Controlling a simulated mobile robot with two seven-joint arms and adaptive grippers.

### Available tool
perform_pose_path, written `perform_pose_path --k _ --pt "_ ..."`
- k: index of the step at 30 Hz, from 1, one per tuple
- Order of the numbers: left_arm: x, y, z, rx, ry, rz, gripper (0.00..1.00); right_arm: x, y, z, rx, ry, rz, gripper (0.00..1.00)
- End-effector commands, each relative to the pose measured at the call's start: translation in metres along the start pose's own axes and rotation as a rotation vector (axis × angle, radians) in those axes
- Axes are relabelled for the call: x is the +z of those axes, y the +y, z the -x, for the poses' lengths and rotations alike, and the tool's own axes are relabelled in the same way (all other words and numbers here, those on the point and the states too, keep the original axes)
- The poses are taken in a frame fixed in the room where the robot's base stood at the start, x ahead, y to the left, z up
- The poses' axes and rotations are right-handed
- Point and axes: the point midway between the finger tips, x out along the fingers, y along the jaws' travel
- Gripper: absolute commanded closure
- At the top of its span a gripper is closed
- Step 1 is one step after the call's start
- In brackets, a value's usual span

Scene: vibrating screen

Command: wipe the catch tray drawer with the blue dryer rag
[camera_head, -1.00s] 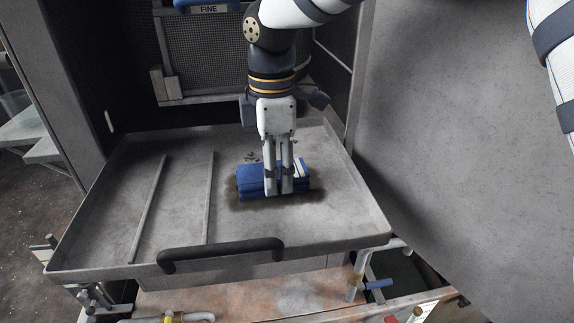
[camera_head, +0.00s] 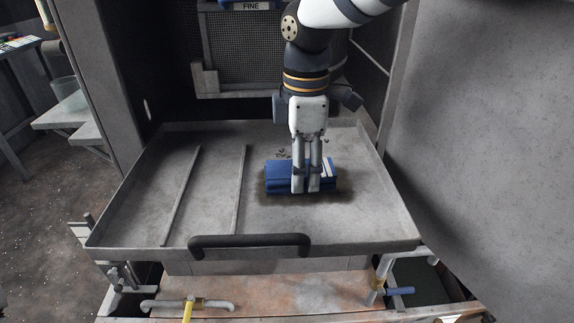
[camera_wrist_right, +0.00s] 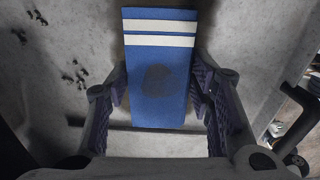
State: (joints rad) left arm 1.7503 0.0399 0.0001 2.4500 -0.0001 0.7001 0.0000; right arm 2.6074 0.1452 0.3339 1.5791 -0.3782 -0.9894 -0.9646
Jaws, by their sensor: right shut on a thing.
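The catch tray drawer (camera_head: 212,225) is a grey metal tray, pulled out, with a dark handle (camera_head: 249,244) on its front edge. The blue dryer rag (camera_head: 281,175) is a folded blue block with white stripes, lying on the tray floor right of centre. It also shows in the wrist view (camera_wrist_right: 158,60), with a dark damp spot on it. My right gripper (camera_head: 306,188) points down and is shut on the rag. A dark wet stain (camera_head: 338,198) surrounds the rag, and small dark crumbs (camera_head: 283,154) lie behind it. My left gripper is not in view.
Two thin raised bars (camera_head: 238,190) run across the left part of the tray. A mesh screen marked FINE (camera_head: 250,6) stands behind. A grey panel (camera_head: 490,130) closes off the right side. Pipes and a yellow-handled valve (camera_head: 188,312) sit below the tray.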

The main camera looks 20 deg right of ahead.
Motion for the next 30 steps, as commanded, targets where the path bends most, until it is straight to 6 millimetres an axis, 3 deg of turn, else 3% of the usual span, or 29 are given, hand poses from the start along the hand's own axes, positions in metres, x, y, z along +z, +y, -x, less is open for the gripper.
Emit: perform_pose_path --k 21,30 --pt "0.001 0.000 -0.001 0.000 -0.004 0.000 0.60 0.059 -0.004 -0.002 -0.002 0.000 0.000 0.75" --pt "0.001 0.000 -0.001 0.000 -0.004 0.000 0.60 0.062 -0.004 -0.002 -0.003 -0.001 0.001 0.75"
